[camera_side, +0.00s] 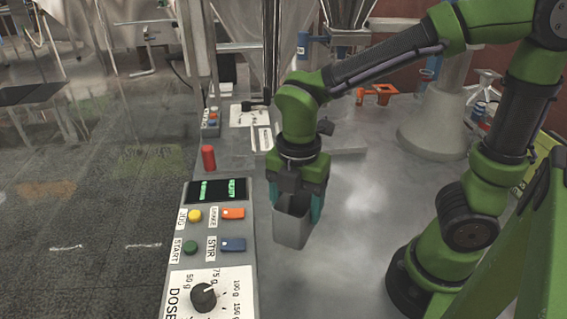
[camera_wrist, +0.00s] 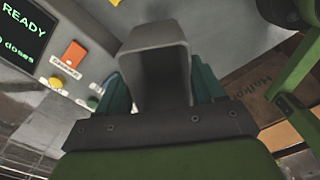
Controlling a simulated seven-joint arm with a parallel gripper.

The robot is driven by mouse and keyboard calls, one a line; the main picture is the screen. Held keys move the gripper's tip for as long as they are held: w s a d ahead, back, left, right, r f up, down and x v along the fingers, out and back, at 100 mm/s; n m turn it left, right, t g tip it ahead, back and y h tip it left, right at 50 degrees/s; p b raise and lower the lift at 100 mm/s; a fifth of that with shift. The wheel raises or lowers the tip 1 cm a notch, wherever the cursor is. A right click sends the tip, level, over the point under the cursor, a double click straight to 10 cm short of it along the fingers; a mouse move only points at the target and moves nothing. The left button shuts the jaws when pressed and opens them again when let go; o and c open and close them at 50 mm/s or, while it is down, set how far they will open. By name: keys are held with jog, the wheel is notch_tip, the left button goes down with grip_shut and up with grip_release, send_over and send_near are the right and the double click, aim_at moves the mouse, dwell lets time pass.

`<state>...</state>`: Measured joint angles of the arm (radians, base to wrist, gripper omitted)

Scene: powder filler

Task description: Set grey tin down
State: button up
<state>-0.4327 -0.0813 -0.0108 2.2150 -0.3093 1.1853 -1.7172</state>
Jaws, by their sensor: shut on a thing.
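The grey tin (camera_side: 292,229) is a square, open-topped container between the fingers of my gripper (camera_side: 296,203) in the side view. It looks upright, just right of the control panel. Whether its base touches the table cannot be told. In the wrist view the tin (camera_wrist: 155,70) fills the middle, its open mouth facing the camera. The green fingers of my gripper (camera_wrist: 158,88) are shut on its two sides. I see no contents in the part of the inside that shows.
The control panel (camera_side: 208,256) with buttons, a dose dial (camera_side: 204,296) and a lit display (camera_side: 217,190) stands close on the left. A red cylinder (camera_side: 208,157) is behind it. An orange bracket (camera_side: 376,92) lies farther back. The grey table (camera_side: 365,190) right of the tin is clear.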

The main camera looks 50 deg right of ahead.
jog(key=w+d+r+m, duration=0.3)
jog(key=w+d+m, duration=0.9)
jog(key=m, duration=0.9)
jog(key=s+a+f+n, duration=0.1)
jog(key=s+a+n, duration=0.3)
jog(key=n, duration=0.3)
jog(key=s+a+f+n, duration=0.1)
jog(key=s+a+n, duration=0.3)
jog(key=n, duration=0.3)
jog(key=s+a+f+n, duration=0.1)
jog(key=s+a+n, duration=0.3)
jog(key=n, duration=0.3)
jog(key=shift+s+a+f+n, duration=0.1)
jog(key=shift+s+n, duration=0.1)
jog(key=shift+n, duration=0.1)
jog(key=n, duration=0.3)
jog(key=shift+s+f, duration=0.4)
jog(key=shift+w+n, duration=0.1)
jog(key=shift+n, duration=1)
notch_tip(320, 180, down, 10)
jog(key=shift+r, duration=0.2)
jog(key=shift+f, duration=0.1)
